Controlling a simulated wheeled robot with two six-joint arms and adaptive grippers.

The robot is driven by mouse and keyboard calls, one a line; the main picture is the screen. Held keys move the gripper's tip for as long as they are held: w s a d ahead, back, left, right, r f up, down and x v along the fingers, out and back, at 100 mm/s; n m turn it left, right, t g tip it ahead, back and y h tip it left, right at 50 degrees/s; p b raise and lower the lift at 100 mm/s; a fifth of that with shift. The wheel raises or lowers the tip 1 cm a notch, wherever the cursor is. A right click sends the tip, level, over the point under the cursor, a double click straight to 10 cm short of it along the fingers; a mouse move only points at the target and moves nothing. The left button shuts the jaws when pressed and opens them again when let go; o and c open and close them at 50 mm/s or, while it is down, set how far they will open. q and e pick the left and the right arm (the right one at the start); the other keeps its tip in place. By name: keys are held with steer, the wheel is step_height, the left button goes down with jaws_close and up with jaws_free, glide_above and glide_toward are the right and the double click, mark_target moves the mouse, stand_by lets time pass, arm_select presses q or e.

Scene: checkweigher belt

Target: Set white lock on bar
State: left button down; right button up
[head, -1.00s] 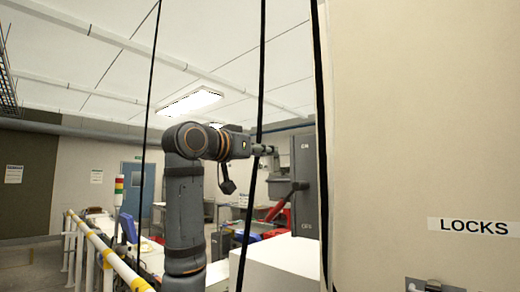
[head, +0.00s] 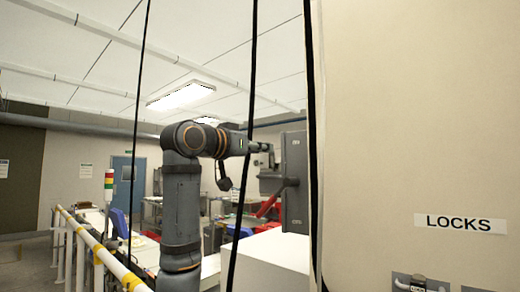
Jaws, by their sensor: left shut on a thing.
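My left gripper (head: 264,151) is at the end of the dark arm with orange rings, at the left face of a grey switch box (head: 295,170). It is shut on what looks like a grey part on the front of the box; its fingertips are small and partly hidden. A grey block (head: 271,183) sticks out of the box just below the gripper. A LOCKS label (head: 460,223) is on the beige panel at right. Below it, a grey bracket with a dark-topped piece (head: 418,283) is cut by the bottom edge. I cannot make out a white lock or the bar. My right gripper is not in view.
The beige panel (head: 420,120) fills the right side. Dark upright strips cross the view beside my arm. A white box-like surface (head: 268,260) lies below the switch box. A yellow-and-white railing (head: 95,248) and a signal lamp (head: 109,185) stand at the left.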

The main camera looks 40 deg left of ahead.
mark_target(260, 165)
arm_select(q)
steer(key=shift+f, duration=0.15)
steer(key=shift+f+b, duration=2)
steer(key=shift+f, duration=0.15)
steer(key=c, duration=1.1)
jaws_free()
steer(key=s, duration=0.8)
steer(key=s+a, duration=0.1)
steer(key=s, duration=0.3)
steer(key=shift+f, duration=0.1)
